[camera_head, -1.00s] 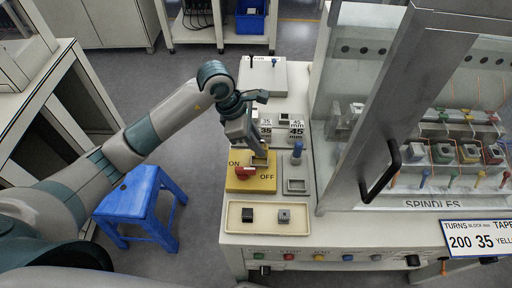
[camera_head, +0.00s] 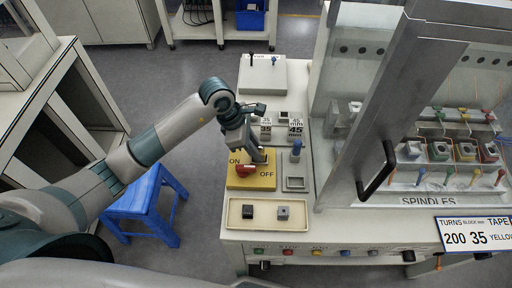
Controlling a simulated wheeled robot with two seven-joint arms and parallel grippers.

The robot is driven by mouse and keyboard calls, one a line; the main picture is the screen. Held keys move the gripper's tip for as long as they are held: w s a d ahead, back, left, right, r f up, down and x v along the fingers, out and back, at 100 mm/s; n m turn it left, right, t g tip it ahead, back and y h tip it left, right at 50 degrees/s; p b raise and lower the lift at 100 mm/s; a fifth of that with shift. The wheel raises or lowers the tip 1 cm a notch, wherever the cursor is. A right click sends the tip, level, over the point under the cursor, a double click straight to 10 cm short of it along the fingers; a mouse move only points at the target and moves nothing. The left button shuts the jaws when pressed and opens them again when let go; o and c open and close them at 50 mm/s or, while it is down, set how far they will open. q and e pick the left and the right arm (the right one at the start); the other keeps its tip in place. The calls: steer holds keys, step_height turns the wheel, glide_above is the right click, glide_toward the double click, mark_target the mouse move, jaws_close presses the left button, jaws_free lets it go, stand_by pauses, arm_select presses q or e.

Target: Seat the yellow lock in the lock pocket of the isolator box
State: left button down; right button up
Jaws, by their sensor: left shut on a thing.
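The isolator box (camera_head: 240,182) is the yellow block on the bench with ON and OFF lettering and a red knob (camera_head: 246,170) on top. My left gripper (camera_head: 258,156) points down at the back right part of the box, beside the knob. It is shut on the yellow lock, which is mostly hidden by the fingers and blends with the yellow box. The lock pocket is also hidden, so I cannot tell whether the lock is in it. My right gripper is not in view.
A cream tray (camera_head: 233,215) with two small blocks lies in front of the box. A grey square holder (camera_head: 295,184) and a blue-topped post (camera_head: 296,149) stand to its right. Blocks marked 35 and 45 (camera_head: 294,128) stand behind. A glazed cabinet with a black handle (camera_head: 377,170) closes the right side.

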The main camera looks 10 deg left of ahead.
arm_select(q)
steer(key=shift+f, duration=0.15)
steer(key=c, duration=1.7)
jaws_free()
steer(key=shift+o, duration=0.2)
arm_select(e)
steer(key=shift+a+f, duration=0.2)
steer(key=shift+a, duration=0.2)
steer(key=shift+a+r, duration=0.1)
